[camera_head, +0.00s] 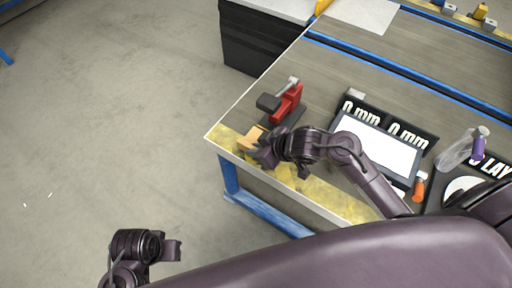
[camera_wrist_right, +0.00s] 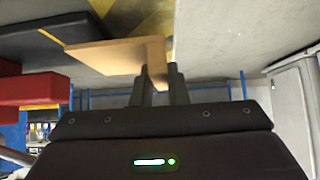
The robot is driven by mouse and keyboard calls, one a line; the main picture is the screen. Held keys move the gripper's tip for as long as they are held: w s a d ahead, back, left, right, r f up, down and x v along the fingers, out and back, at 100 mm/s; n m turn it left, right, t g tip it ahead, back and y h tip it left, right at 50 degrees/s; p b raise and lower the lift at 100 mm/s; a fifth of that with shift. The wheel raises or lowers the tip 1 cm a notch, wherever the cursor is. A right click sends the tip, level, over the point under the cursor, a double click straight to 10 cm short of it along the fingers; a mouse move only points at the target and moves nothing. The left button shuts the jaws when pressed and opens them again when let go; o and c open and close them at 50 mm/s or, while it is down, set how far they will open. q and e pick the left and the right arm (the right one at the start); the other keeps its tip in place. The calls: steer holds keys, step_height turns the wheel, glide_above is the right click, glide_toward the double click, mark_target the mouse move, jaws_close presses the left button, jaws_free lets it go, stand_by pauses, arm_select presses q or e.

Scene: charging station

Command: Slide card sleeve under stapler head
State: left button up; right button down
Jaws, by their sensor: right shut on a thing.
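The red stapler (camera_head: 288,102) with a dark head stands on a dark base near the table's left corner. The tan card sleeve (camera_head: 251,137) is at the yellow front edge, just in front of the stapler and apart from its head. My right gripper (camera_head: 262,153) is shut on the sleeve. In the right wrist view the sleeve (camera_wrist_right: 118,55) sticks out to the left from between the fingertips (camera_wrist_right: 156,76), and the red stapler (camera_wrist_right: 35,90) shows at the left. My left gripper (camera_head: 172,249) hangs over the floor at lower left, away from the table; its jaw opening is unclear.
A white-screened tablet (camera_head: 380,147) lies right of the stapler, beside dark panels lettered "0 mm". An orange-handled tool (camera_head: 419,188) and a clear bottle (camera_head: 456,150) are farther right. The tabletop (camera_head: 345,72) behind the stapler is bare.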

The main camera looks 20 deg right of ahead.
steer(key=shift+d+p, duration=0.1)
steer(key=shift+p, duration=0.35)
stand_by(0.5)
steer(key=shift+p, duration=0.3)
steer(key=shift+w+d+p, duration=0.1)
steer(key=shift+p, duration=0.3)
stand_by(0.4)
steer(key=shift+w+d+f+p, duration=0.25)
steer(key=shift+w+d, duration=0.5)
steer(key=shift+d, duration=0.2)
steer(key=shift+w+d+f+p, duration=0.25)
steer(key=shift+w+d, duration=0.5)
steer(key=shift+d, duration=0.2)
stand_by(0.4)
steer(key=shift+w+d+f, duration=0.15)
steer(key=shift+w+d, duration=0.25)
steer(key=shift+d, duration=0.1)
steer(key=shift+w+d+f, duration=0.15)
steer(key=shift+w+d, duration=0.25)
steer(key=shift+d, duration=0.1)
steer(key=c, duration=1.3)
jaws_free()
steer(key=shift+c, duration=0.2)
steer(key=p+v, duration=0.2)
steer(key=v, duration=0.6)
